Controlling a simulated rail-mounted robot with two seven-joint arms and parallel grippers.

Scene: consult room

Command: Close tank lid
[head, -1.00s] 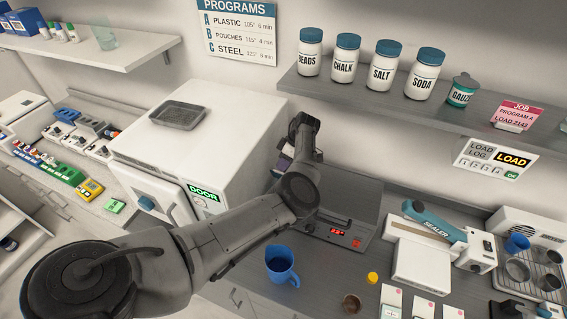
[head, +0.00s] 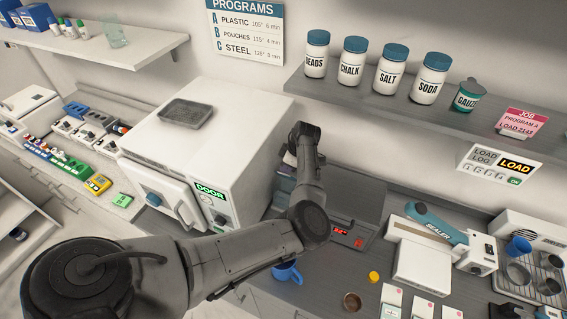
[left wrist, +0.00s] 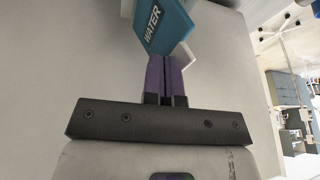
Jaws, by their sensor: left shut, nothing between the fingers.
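A teal piece marked WATER (left wrist: 160,24), which looks like the tank lid, shows at the top of the left wrist view. It is tilted, with a pale edge beside it. My left gripper (left wrist: 165,62) has its purple fingers together and empty, their tips at or very near the lower side of the teal piece; I cannot tell whether they touch. In the head view my left gripper (head: 286,178) is mostly hidden behind my own wrist, beside the right side of the white steriliser (head: 225,130). The tank cannot be made out there. My right gripper is not in view.
A grey tray (head: 187,113) lies on the steriliser, whose front door (head: 163,190) stands ajar. A blue jug (head: 287,272) is partly behind my arm. A sealer (head: 425,255) and a wire rack (head: 540,277) stand right. A shelf (head: 380,105) with jars is above.

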